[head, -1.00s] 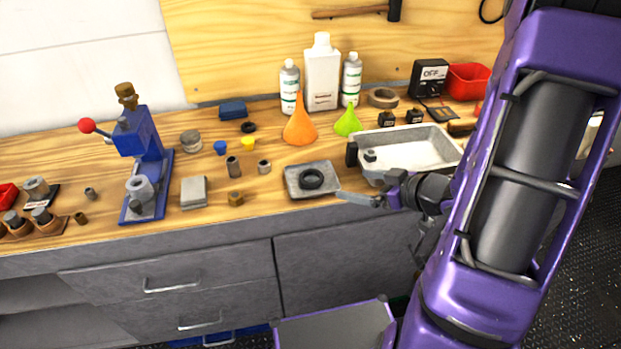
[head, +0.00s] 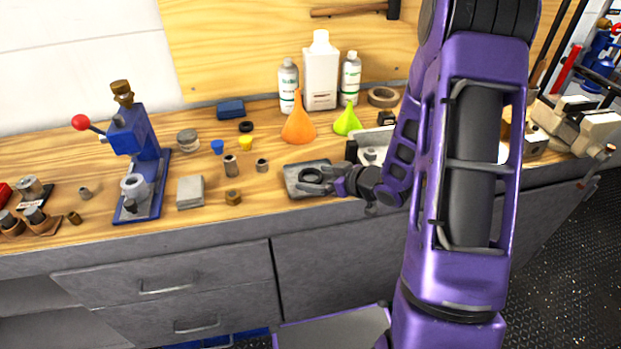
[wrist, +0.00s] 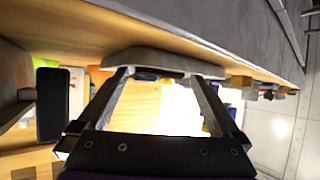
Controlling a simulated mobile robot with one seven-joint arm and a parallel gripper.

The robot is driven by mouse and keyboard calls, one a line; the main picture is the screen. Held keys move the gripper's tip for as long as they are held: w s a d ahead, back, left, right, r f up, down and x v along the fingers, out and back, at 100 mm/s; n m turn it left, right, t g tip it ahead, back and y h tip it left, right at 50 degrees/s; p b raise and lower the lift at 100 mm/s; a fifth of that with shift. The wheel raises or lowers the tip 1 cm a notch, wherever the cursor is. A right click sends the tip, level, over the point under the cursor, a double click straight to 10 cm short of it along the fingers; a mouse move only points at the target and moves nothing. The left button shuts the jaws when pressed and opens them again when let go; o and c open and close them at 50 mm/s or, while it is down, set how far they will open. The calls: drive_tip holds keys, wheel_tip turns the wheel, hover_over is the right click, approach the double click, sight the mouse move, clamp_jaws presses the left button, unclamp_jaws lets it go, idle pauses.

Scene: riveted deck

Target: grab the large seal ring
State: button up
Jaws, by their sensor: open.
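The large seal ring is a dark ring (head: 308,175) lying on a small grey tray (head: 292,182) near the front edge of the bench. My gripper (head: 314,181) is open at the tray's right side, its fingers low and reaching left over the tray around the ring; they partly cover it. In the wrist view the open fingers (wrist: 161,76) point at the tray (wrist: 150,57), seen nearly edge-on. A dark strip shows between the fingertips there, but I cannot tell the ring clearly. I cannot tell whether a finger touches it.
A larger pale tray (head: 367,155) is just right, mostly behind my arm. An orange funnel (head: 298,124) and green funnel (head: 347,121) stand behind. A brass nut (head: 233,198) and small cylinders lie left, with a blue press (head: 140,160) farther left. A smaller black ring (head: 246,127) lies behind.

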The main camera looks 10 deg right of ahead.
drive_tip(key=c, duration=1.2)
